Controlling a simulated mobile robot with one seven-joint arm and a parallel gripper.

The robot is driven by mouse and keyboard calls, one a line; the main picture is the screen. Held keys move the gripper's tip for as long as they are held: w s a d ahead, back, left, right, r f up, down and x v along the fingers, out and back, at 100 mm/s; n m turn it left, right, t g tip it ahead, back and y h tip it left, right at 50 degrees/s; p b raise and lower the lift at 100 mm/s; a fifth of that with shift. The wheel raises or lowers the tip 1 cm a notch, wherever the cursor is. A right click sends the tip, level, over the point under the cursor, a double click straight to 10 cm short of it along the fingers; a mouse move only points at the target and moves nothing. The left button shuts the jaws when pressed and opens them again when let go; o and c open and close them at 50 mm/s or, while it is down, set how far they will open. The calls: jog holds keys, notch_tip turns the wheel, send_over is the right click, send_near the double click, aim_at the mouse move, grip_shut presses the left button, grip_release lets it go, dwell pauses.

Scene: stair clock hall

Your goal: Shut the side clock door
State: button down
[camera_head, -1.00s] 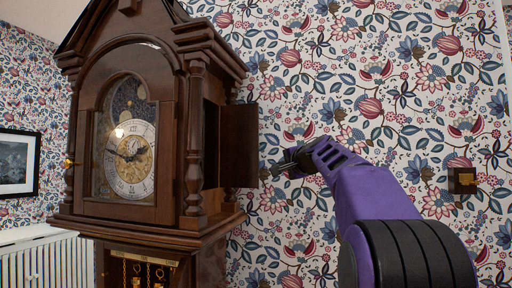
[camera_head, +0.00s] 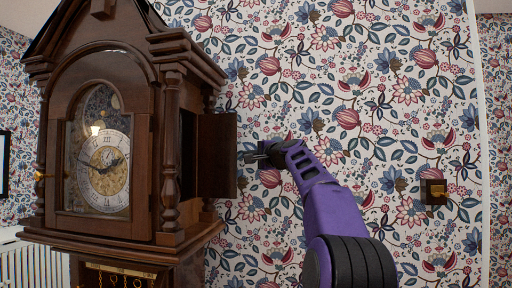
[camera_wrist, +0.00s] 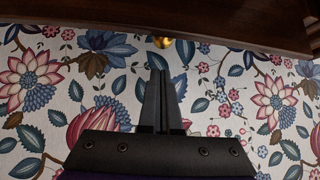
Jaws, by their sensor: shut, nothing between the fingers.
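The side clock door (camera_head: 217,155) is a dark brown wooden panel on the right side of the tall clock (camera_head: 110,150). It stands open, swung outward, with the dark opening (camera_head: 188,155) of the case beside it. My gripper (camera_head: 246,156) is shut and empty, just right of the door's outer edge; I cannot tell whether it touches. In the wrist view the shut fingers (camera_wrist: 161,75) point toward a small brass knob (camera_wrist: 163,42) at the edge of dark wood (camera_wrist: 160,20). A gap of wallpaper shows between the fingertips and the wood.
Flowered wallpaper (camera_head: 330,60) covers the wall behind. A small wooden box with a brass front (camera_head: 433,192) is fixed to the wall at the right. A white radiator (camera_head: 30,265) is at the lower left. The space right of the door is free apart from my arm.

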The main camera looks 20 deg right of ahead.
aim_at(219, 156)
jog(key=shift+w+a, duration=0.2)
jog(key=s+a, duration=0.1)
jog(key=s+a+b, duration=0.1)
jog(key=s, duration=0.1)
jog(key=shift+a+f, duration=0.15)
jog(key=shift+a, duration=0.05)
jog(key=shift+s, duration=0.1)
dwell(0.4)
